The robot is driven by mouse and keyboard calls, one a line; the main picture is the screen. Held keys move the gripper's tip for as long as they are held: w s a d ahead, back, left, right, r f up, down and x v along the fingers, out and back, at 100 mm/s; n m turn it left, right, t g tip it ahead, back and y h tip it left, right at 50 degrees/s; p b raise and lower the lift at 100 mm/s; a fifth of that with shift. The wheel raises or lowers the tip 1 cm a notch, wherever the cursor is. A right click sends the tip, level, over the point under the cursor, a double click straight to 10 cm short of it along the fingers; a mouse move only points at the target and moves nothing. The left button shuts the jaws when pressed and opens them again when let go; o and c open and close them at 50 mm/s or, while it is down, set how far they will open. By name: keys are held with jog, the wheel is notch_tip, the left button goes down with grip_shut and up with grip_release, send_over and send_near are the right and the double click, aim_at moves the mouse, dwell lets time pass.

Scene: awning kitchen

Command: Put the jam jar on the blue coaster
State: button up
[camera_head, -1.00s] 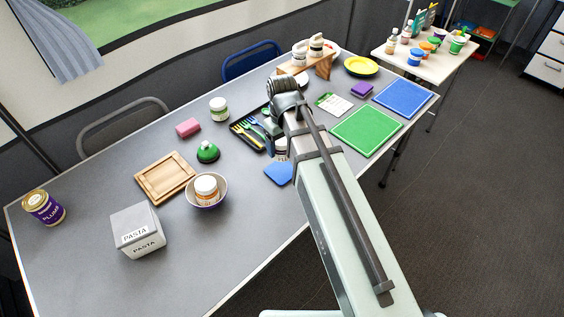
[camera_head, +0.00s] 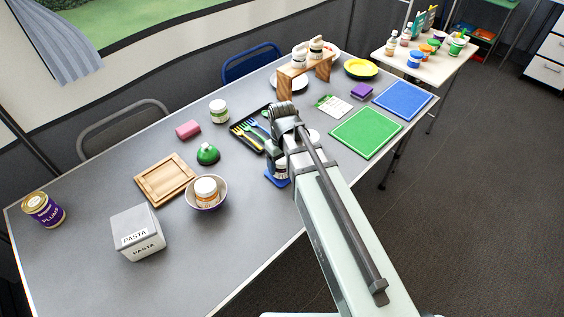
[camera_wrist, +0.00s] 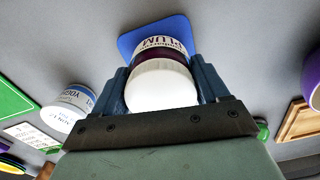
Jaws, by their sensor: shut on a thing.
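The jam jar has a white lid and a purple label reading PLUM in the wrist view (camera_wrist: 162,62). My gripper (camera_wrist: 164,78) is shut on it, one blue-grey finger on each side. The blue coaster (camera_wrist: 150,29) shows behind and around the jar's lower end. In the head view the jar (camera_head: 281,170) is over the coaster (camera_head: 271,181), near the table's front edge, partly hidden by my gripper (camera_head: 276,153). The jar looks upright there. I cannot tell whether its base touches the coaster.
A yogurt jar (camera_wrist: 68,106) stands near the coaster. A cutlery tray (camera_head: 246,143) lies behind my gripper, and a bowl (camera_head: 190,197) holding a jar stands to the left. A green mat (camera_head: 366,133) lies to the right.

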jog(key=shift+f, duration=0.15)
jog(key=o, duration=1.3)
jog(key=shift+c, duration=0.2)
jog(key=shift+r, duration=6.2)
